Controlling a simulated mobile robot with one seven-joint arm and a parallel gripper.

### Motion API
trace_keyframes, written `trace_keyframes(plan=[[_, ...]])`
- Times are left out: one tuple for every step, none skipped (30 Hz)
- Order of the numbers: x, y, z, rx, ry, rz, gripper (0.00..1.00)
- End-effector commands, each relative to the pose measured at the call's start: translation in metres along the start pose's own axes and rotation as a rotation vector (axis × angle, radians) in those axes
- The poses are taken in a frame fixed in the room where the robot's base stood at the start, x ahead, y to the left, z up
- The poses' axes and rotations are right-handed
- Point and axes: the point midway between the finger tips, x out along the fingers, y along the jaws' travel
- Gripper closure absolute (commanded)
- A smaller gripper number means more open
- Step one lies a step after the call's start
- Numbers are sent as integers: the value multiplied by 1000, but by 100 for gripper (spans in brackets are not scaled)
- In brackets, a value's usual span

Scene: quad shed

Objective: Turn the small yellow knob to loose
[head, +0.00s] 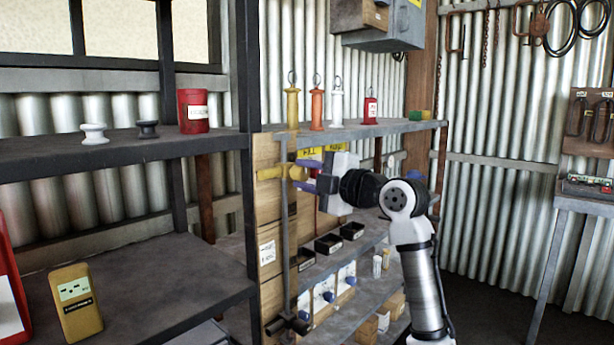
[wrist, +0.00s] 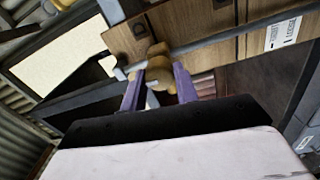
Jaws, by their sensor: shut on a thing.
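The small yellow knob (head: 270,173) sits near the top of a grey upright rod (head: 286,245), beside a wooden panel. My gripper (head: 298,175) reaches it from the right, with its purple fingers on the knob's near end. In the wrist view, the knob (wrist: 154,62) shows between the two purple fingertips of my gripper (wrist: 158,78), one on each side of it. The fingers are shut on the knob and hide part of it. A letter-like mark shows on the wood beside the knob, too blurred to read surely.
Shelves with small dark bins (head: 328,243) stand just behind and below my gripper. Coloured handles, including an orange one (head: 317,108), stand on the shelf above. A dark shelf (head: 150,280) with a yellow box (head: 76,302) is at left. Floor at right is open.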

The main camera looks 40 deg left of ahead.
Motion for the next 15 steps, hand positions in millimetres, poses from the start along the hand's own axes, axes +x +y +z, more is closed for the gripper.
trace_keyframes(plan=[[0, 1, 0, -2, -1, 1, 93], [0, 1, 0, -2, -1, 2, 93], [0, 1, 0, -2, -1, 2, 65], [0, 1, 0, -2, -1, 1, 61], [0, 1, 0, -2, -1, 1, 57], [0, 1, 0, -1, -1, 1, 52], [0, 1, 0, -1, -1, 1, 48], [0, 0, 0, -1, -1, 1, 48], [0, 0, 0, -1, -1, 1, 48], [0, 0, 0, -1, -1, 1, 48], [0, 0, 0, 0, -1, 1, 48], [0, 0, 0, 0, -1, 1, 48], [0, 0, 0, 0, -1, 1, 48], [0, 0, 0, 0, -1, 0, 48], [-1, 0, 0, 0, -1, 0, 48]])
